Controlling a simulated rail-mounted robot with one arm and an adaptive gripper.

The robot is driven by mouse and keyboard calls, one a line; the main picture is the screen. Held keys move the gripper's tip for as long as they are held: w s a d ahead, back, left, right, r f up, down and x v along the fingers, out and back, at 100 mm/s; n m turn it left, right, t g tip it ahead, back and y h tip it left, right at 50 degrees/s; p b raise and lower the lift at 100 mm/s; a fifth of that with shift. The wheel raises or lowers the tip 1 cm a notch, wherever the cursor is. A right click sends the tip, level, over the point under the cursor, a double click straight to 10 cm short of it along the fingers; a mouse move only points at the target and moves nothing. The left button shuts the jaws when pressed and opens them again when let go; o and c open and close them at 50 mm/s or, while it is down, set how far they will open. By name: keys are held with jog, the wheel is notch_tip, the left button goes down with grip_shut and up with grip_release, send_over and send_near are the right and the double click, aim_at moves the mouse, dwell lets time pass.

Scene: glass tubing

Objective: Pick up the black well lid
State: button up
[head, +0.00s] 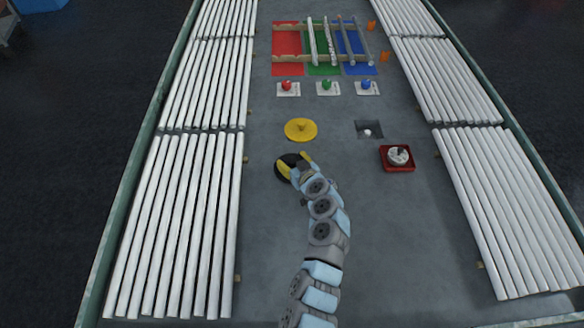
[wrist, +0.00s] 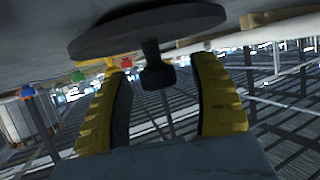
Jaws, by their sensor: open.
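The black well lid (head: 290,160) is a round disc lying on the grey table, partly hidden by my gripper in the head view. In the wrist view, the lid (wrist: 150,28) shows close up, with a short black knob (wrist: 153,66) sticking out from its middle. My gripper (head: 295,164) has yellow fingers and is at the lid. In the wrist view my gripper (wrist: 162,72) is open, one finger on each side of the knob, with visible gaps between fingers and knob.
A yellow round lid (head: 301,130) lies just beyond. A square opening (head: 375,125) and a red tray (head: 397,169) with a white round piece are to the right. Red, green and blue buttons (head: 327,87) stand farther back. White tubes (head: 180,225) line both sides.

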aim_at(292, 161)
grip_shut()
notch_tip(292, 161, up, 4)
jog(key=shift+s+f+p, duration=0.1)
jog(key=shift+f+p, duration=0.05)
jog(key=shift+p, duration=0.35)
jog(key=s+r+p, duration=0.1)
jog(key=s+r, duration=0.8)
jog(key=s, duration=0.4)
jog(key=shift+s+r+p, duration=0.15)
jog(key=shift+s+p, duration=0.25)
